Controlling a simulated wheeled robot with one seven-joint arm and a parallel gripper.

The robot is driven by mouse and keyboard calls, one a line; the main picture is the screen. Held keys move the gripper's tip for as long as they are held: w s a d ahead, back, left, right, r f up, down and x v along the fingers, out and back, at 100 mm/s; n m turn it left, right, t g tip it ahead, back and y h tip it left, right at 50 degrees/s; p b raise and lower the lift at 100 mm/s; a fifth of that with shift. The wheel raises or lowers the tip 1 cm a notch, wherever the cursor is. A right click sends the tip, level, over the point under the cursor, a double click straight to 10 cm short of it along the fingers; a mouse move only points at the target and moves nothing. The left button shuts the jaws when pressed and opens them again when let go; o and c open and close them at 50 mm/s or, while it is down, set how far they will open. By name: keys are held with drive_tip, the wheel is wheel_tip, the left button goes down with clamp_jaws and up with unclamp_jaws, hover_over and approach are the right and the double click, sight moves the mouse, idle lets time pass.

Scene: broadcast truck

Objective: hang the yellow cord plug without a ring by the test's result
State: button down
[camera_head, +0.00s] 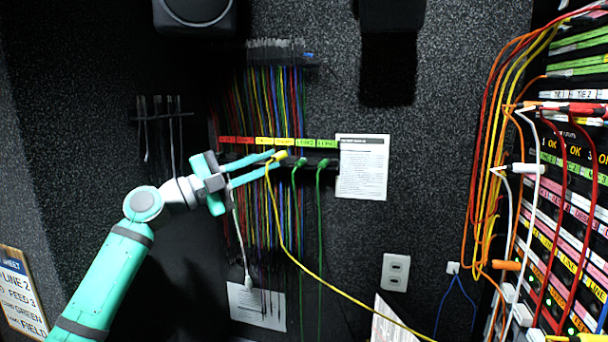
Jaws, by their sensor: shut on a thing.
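My gripper (276,163) reaches in from the left with its two teal fingers shut on the yellow cord plug (281,155). The plug is in front of the rack strip, just below the yellow labels (273,142). Its yellow cord (297,260) hangs down and runs off to the lower right. I cannot tell whether the plug touches the rack. Two green plugs (301,162) hang under the green labels (312,145), right of my gripper. Red labels (236,140) are at the left of the strip. Small "OK" signs (550,143) show on the panel at right.
A printed sheet (362,167) is just right of the labelled strip. Many coloured cords hang from an upper rack (275,52) behind my gripper. A wall outlet (396,272) is lower right. Looped orange and red cords (490,130) crowd the patch panel. A small hook rack (160,115) is at left.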

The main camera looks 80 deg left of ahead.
drive_tip(key=shift+s+a+n+y, duration=0.2)
drive_tip(key=shift+s+a, duration=0.2)
drive_tip(key=shift+s, duration=0.3)
drive_tip(key=shift+s+a+n+y, duration=0.2)
drive_tip(key=shift+s+a, duration=0.2)
drive_tip(key=shift+s, duration=0.3)
drive_tip(key=shift+w+a+f, duration=0.4)
drive_tip(key=shift+w+a, duration=0.1)
drive_tip(key=shift+a, duration=0.65)
drive_tip(key=shift+w+a+f, duration=0.35)
drive_tip(key=shift+w+a, duration=0.1)
drive_tip(key=shift+a, duration=0.75)
drive_tip(key=shift+w+a+f, duration=0.4)
drive_tip(key=shift+w+a, duration=0.1)
drive_tip(key=shift+a, duration=0.65)
drive_tip(key=shift+w+a, duration=0.1)
